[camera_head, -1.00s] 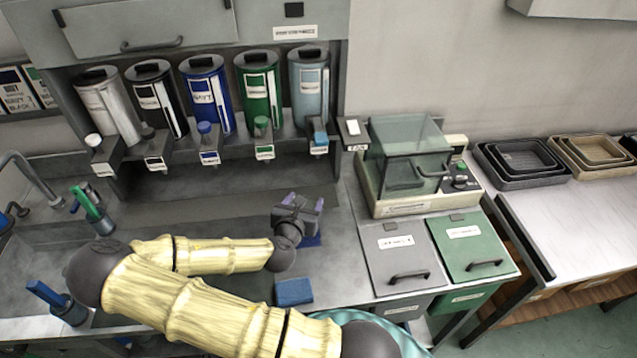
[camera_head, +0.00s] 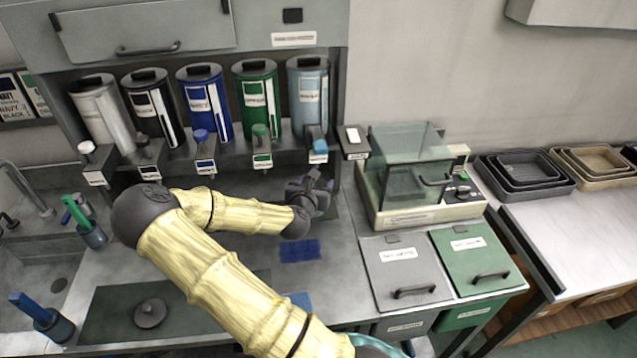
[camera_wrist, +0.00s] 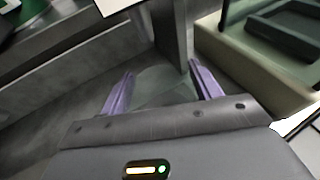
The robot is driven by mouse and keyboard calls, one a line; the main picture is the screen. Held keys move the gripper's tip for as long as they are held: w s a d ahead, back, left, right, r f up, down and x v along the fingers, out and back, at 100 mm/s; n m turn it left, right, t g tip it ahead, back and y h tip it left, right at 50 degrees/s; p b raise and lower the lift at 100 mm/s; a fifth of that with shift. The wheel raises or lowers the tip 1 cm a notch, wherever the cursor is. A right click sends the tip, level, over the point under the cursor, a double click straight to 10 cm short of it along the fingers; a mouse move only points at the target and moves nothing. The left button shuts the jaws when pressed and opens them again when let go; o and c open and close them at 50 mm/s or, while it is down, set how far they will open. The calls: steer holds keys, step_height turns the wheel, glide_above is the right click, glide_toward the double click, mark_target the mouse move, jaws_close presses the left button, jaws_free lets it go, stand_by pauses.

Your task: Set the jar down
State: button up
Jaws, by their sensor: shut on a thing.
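My gripper (camera_head: 318,184) is below the rightmost, light blue dispenser (camera_head: 308,95), in front of its spout. In the wrist view my gripper (camera_wrist: 162,80) has its two purple fingers apart, shut on a pale, see-through jar (camera_wrist: 165,90) between them. The jar is faint there, and its base and what is under it cannot be made out. In the head view the jar cannot be told apart from my gripper. A dark blue pad (camera_head: 300,251) lies bare on the counter in front of my gripper.
A glass-covered machine (camera_head: 408,165) stands close on the right. Two lidded bins, grey (camera_head: 404,272) and green (camera_head: 470,255), are in front of it. A dark round lid (camera_head: 150,313) lies on a dark mat (camera_head: 105,315). Several dispensers line the back.

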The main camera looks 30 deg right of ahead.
steer(key=w+d, duration=0.2)
steer(key=shift+w+d, duration=0.2)
steer(key=shift+d, duration=0.15)
steer(key=shift+f+p, duration=0.55)
steer(key=shift+f, duration=1.15)
steer(key=shift+f, duration=0.1)
steer(key=o, duration=1.3)
steer(key=b+v, duration=0.2)
steer(key=v, duration=1)
